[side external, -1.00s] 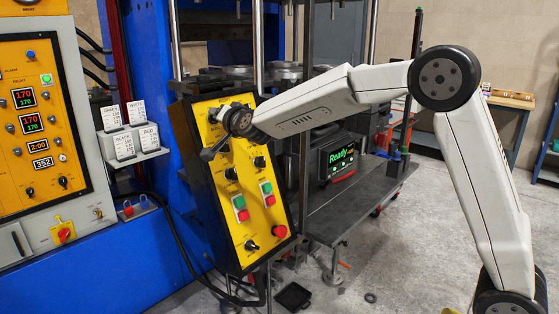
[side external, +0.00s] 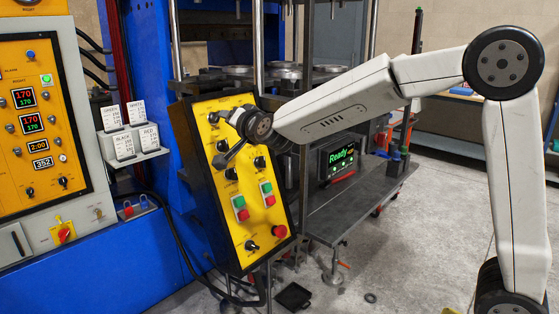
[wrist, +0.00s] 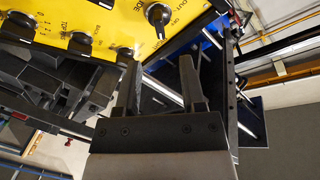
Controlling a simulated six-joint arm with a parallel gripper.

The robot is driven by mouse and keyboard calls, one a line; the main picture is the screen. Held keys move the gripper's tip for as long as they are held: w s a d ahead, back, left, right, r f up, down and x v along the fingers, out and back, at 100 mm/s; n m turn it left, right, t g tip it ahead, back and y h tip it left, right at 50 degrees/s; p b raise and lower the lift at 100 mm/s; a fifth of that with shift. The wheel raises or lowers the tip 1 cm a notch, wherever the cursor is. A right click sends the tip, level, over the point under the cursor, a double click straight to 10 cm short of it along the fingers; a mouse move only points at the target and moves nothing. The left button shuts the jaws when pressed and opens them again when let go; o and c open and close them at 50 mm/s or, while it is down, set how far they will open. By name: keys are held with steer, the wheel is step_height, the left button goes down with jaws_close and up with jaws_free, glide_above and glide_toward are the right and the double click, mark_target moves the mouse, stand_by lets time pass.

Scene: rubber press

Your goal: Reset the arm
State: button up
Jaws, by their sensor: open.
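My gripper (side external: 228,156) is in front of the upper part of the yellow control panel (side external: 232,205) in the side view. Its fingers are small and dark there. In the wrist view my gripper (wrist: 162,85) shows two dark fingers spread apart with nothing between them. The yellow panel (wrist: 90,20) with black knobs fills the top left of the wrist view, beyond the fingers. I cannot tell from these views whether a finger touches the panel.
A blue press (side external: 145,60) stands behind the panel. A dark bench (side external: 345,215) with a display reading "Ready" (side external: 340,157) stands to the right. A card holder (side external: 135,145) is at the left.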

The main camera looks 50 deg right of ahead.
steer(key=s+f+n+g+y, duration=0.4)
steer(key=s+f+n+g, duration=0.7)
steer(key=s+f, duration=1.5)
steer(key=s+g, duration=0.2)
steer(key=s, duration=0.1)
steer(key=shift+f+g, duration=0.4)
steer(key=shift+c, duration=0.2)
